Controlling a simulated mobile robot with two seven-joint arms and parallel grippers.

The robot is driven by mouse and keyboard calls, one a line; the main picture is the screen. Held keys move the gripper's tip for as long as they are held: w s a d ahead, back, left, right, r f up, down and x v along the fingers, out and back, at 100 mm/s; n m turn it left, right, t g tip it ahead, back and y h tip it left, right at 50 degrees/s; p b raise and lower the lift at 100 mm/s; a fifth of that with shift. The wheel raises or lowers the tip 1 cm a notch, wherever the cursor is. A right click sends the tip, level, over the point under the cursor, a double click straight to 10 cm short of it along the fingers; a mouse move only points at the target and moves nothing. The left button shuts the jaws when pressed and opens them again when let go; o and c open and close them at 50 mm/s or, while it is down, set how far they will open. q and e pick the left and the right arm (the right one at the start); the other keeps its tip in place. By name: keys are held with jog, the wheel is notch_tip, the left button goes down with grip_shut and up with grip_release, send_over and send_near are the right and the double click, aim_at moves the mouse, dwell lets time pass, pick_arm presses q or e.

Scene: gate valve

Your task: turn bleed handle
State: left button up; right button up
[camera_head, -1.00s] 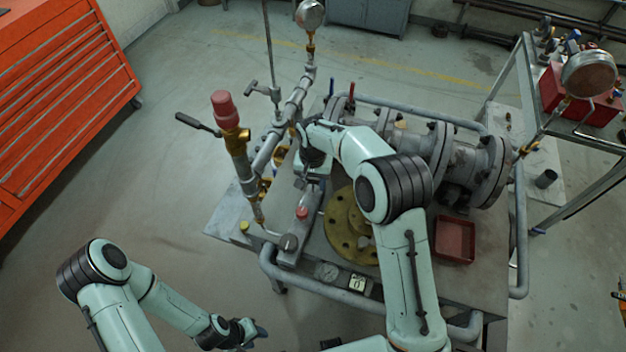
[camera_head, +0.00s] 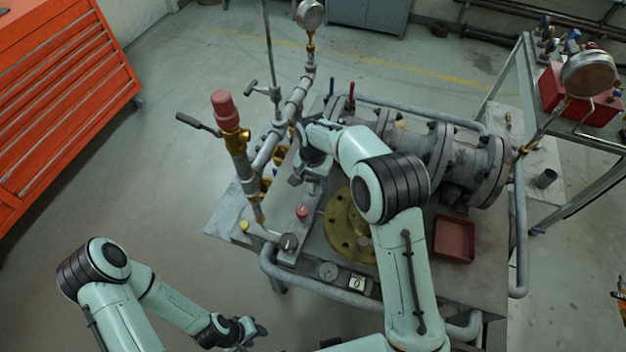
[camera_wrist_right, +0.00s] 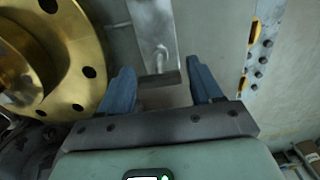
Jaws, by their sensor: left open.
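I cannot tell for sure which part is the bleed handle. In the right wrist view, a short dark bar (camera_wrist_right: 160,78) lies between the blue fingertips of my right gripper (camera_wrist_right: 161,86), with a visible space to each finger. A pale bent rod (camera_wrist_right: 160,55) runs into it along a bright metal strip (camera_wrist_right: 152,25). The right gripper is open; in the head view (camera_head: 298,180) it is over the bench beside the pipework, its fingers partly hidden. A dark lever (camera_head: 198,124) sticks out left of the red-capped valve (camera_head: 226,112). My left gripper (camera_head: 262,331) is open and empty over the floor.
A brass flange (camera_head: 348,245) lies on the bench next to my right arm; it also shows in the wrist view (camera_wrist_right: 75,35). A red tray (camera_head: 454,239), gauges and a large flanged valve (camera_head: 440,150) are on the bench.

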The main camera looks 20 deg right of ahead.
aim_at(313, 180)
jog(key=shift+r, duration=0.1)
pick_arm(q)
jog(key=shift+w+r+p, duration=0.55)
jog(key=shift+w+r, duration=0.2)
jog(key=shift+r, duration=0.05)
pick_arm(e)
notch_tip(313, 180, up, 13)
jog(key=shift+r, duration=0.1)
